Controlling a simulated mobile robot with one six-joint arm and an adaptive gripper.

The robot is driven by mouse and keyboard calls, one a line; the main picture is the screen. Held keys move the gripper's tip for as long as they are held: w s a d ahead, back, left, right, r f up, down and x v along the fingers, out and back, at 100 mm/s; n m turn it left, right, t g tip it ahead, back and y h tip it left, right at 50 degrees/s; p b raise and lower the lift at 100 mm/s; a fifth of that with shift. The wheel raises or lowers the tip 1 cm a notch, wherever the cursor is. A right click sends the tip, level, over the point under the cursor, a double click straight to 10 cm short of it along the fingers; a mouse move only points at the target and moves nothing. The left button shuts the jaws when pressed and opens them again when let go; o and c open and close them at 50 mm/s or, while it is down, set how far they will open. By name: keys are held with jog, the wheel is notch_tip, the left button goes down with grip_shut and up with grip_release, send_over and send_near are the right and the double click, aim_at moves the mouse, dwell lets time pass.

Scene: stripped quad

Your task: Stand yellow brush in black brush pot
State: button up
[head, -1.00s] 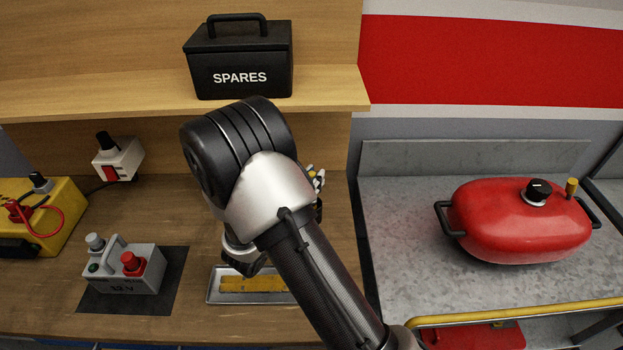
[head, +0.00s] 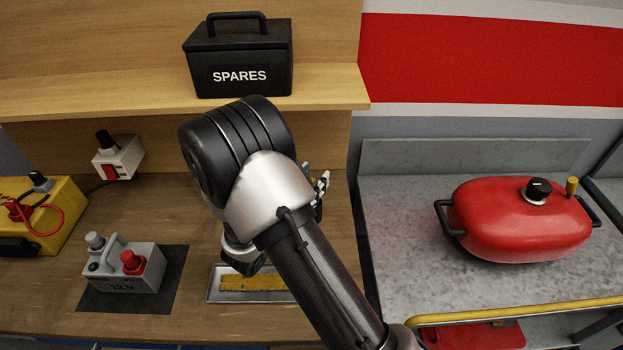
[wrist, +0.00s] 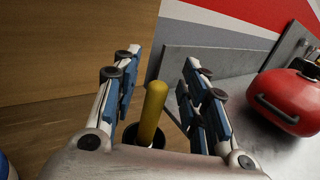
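The yellow brush (wrist: 152,112) shows in the wrist view as a thick yellow handle with a rounded top, tilted slightly. Its lower end goes down into the dark round opening of the black brush pot (wrist: 131,136). My gripper (wrist: 161,58) is open, with one finger on each side of the handle and a visible gap to both. How deep the brush sits and the pot's base are hidden by my gripper's body. In the head view my arm hides the pot and brush, and only part of my gripper (head: 318,185) shows.
A metal tray (head: 212,290) with a yellow bar lies below my wrist. A grey switch box (head: 122,270) stands on a dark mat at left. A black SPARES box (head: 238,68) sits on the shelf above. A red tank (head: 520,225) stands on the right-hand counter.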

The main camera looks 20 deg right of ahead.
jog(key=v, duration=1.2)
jog(key=shift+d, duration=0.1)
dwell(0.4)
jog(key=s+d+r+m+g+y, duration=0.2)
jog(key=s+d+r+m+g, duration=0.25)
jog(key=s+m, duration=0.25)
jog(key=s+d+r+m+g+y, duration=0.1)
jog(key=s+d+r+m+g, duration=0.2)
jog(key=s+d+m+g, duration=0.3)
jog(key=s+a+r+m+t+y, duration=0.5)
jog(key=s+a+m+y, duration=0.4)
jog(key=a+m+y, duration=0.2)
jog(key=shift+r+m+y, duration=0.4)
jog(key=shift+r+y, duration=0.1)
